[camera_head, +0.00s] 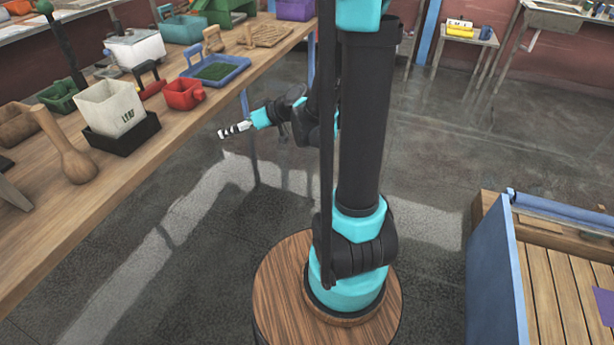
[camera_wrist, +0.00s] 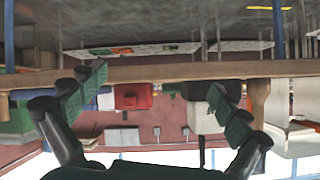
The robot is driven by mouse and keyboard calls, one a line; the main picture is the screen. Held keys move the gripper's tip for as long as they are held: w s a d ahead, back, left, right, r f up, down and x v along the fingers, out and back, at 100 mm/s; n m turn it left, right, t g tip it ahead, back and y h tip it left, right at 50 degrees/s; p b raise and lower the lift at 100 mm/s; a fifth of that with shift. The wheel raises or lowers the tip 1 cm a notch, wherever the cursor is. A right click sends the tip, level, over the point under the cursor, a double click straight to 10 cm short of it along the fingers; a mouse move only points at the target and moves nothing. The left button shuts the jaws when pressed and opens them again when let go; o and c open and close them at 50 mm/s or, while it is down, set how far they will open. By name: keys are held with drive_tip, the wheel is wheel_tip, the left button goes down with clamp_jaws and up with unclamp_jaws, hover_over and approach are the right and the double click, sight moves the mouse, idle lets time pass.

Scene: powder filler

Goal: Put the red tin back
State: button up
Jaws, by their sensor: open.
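The red tin (camera_head: 184,94) is a small red cup-like container with a side handle. It stands on the long wooden workbench (camera_head: 160,143), between a white bin and a blue tray. My gripper (camera_head: 221,133) is off the bench's right edge, apart from the tin, pointing left towards the bench. The wrist view looks upside down; there my open, empty gripper (camera_wrist: 157,88) has its dark green finger pads spread wide. The red tin (camera_wrist: 133,97) shows beyond and between the fingers, at the bench edge.
A white bin (camera_head: 111,108) in a black tray (camera_head: 122,141) stands nearer than the tin. A blue tray (camera_head: 216,68) with green filling lies beyond it. A wooden bottle-shaped thing (camera_head: 70,155) is near the bench's front.

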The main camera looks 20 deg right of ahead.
drive_tip(key=s+d+f+m+g+h, duration=0.1)
drive_tip(key=s+d+f+m+h, duration=0.2)
drive_tip(key=s+d, duration=0.5)
drive_tip(key=s+d+f+m+g+h, duration=0.2)
drive_tip(key=s+d+f+m+h, duration=0.2)
drive_tip(key=s+d, duration=0.4)
drive_tip(key=s+f+h, duration=0.1)
drive_tip(key=s+h, duration=0.1)
drive_tip(key=s, duration=0.1)
drive_tip(key=shift+s+d+h, duration=0.3)
